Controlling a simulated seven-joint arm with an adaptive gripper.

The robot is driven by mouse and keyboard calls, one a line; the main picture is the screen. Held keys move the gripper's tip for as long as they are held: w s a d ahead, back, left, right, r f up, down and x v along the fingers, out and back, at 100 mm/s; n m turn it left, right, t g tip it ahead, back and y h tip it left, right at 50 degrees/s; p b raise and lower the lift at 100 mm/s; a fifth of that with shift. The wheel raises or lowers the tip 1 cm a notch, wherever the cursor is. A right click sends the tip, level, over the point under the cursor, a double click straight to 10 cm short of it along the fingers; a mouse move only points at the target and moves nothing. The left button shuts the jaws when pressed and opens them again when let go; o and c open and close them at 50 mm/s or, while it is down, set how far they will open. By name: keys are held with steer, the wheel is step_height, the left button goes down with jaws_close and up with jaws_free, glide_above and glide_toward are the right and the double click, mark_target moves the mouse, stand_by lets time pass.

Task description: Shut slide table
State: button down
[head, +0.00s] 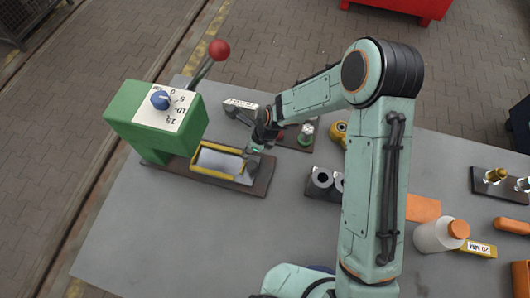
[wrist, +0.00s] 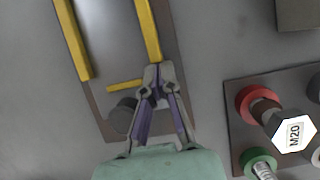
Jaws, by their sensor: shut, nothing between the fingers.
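The slide table (head: 218,161) is a grey plate between yellow rails on a brown base, at the foot of a green machine (head: 150,115) in the head view. In the wrist view its grey plate (wrist: 106,35) lies between two long yellow rails, with a short yellow strip (wrist: 124,86) near the end. A dark round part (wrist: 121,116) sits on the base beyond that strip, partly hidden by my gripper. My gripper (head: 250,152) is shut and empty at the right end of the slide table. In the wrist view its fingertips (wrist: 157,72) overlap the right rail's end; I cannot tell whether they touch.
The green machine carries a dial and a red-knobbed lever (head: 218,50). A bolt rack with red and green collars (wrist: 258,105) stands to the right of my gripper. Black cylinders (head: 321,178) and a white bottle (head: 435,236) stand farther right. The table's front left is clear.

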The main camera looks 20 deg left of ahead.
steer(key=shift+a, duration=0.1)
stand_by(0.3)
steer(key=shift+d, duration=0.4)
steer(key=d, duration=0.3)
steer(key=shift+d, duration=0.1)
steer(key=v, duration=0.9)
steer(key=n+g+y, duration=0.2)
steer(key=n+y, duration=0.1)
steer(key=y, duration=0.1)
glide_toward(266, 172)
steer(key=x, duration=0.2)
steer(key=a+x, duration=0.1)
steer(key=x, duration=0.2)
steer(key=r+x, duration=0.1)
steer(key=x, duration=0.2)
steer(key=shift+s+a+r, duration=0.1)
steer(key=shift+a, duration=0.05)
